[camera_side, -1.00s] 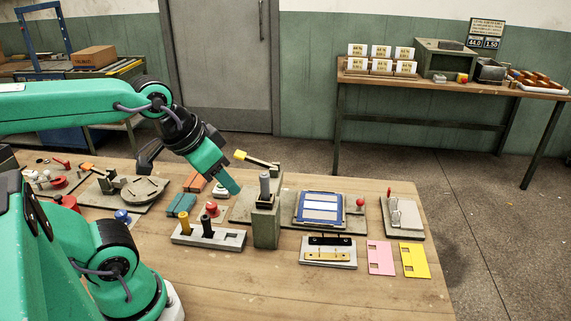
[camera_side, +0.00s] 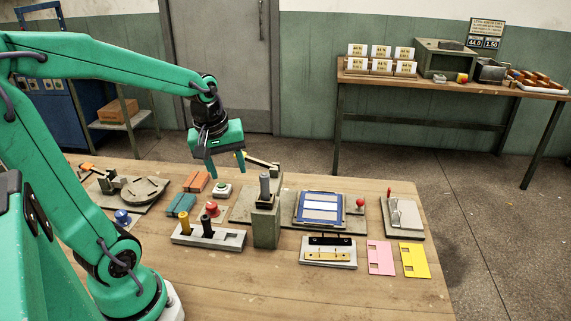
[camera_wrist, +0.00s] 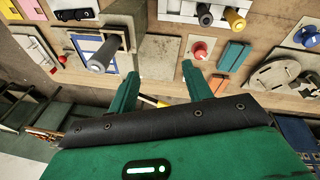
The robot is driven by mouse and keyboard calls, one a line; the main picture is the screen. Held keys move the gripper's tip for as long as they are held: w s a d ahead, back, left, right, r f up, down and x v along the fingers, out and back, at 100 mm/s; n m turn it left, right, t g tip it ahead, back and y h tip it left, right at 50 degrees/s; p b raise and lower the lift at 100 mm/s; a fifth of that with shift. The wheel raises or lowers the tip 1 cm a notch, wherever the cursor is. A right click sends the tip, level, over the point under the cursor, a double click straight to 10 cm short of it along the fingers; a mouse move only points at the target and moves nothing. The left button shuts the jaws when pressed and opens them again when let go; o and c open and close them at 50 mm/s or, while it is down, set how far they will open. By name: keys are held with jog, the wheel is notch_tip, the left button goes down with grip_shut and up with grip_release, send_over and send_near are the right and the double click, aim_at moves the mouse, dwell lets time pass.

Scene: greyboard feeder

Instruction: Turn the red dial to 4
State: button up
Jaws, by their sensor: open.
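A red round knob (camera_side: 212,208), which looks like the red dial, sits on a small pale plate on the bench, just behind a grey block with pegs. In the wrist view the red dial (camera_wrist: 200,50) shows beyond the right fingertip. Its marks and setting are too small to read. My gripper (camera_side: 226,170) is open and empty, fingers pointing down, above and behind the dial in the side view. In the wrist view my gripper (camera_wrist: 161,72) has both fingers spread apart, touching nothing that I can see.
A grey post (camera_side: 265,215) stands right of the dial. The peg block (camera_side: 222,241) is in front; teal blocks (camera_side: 180,204) lie left. The bench's front is clear.

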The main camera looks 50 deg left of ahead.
jog(key=a+f+n+g, duration=0.2)
jog(key=a+f+n, duration=0.3)
jog(key=a+n, duration=0.2)
jog(key=n+h, duration=0.1)
jog(key=n, duration=0.4)
send_over(211, 204)
jog(key=shift+g, duration=0.3)
notch_tip(211, 204, down, 5)
jog(key=shift+r, duration=0.15)
jog(key=shift+d, duration=0.1)
jog(key=shift+f, duration=3.9)
jog(key=c, duration=1)
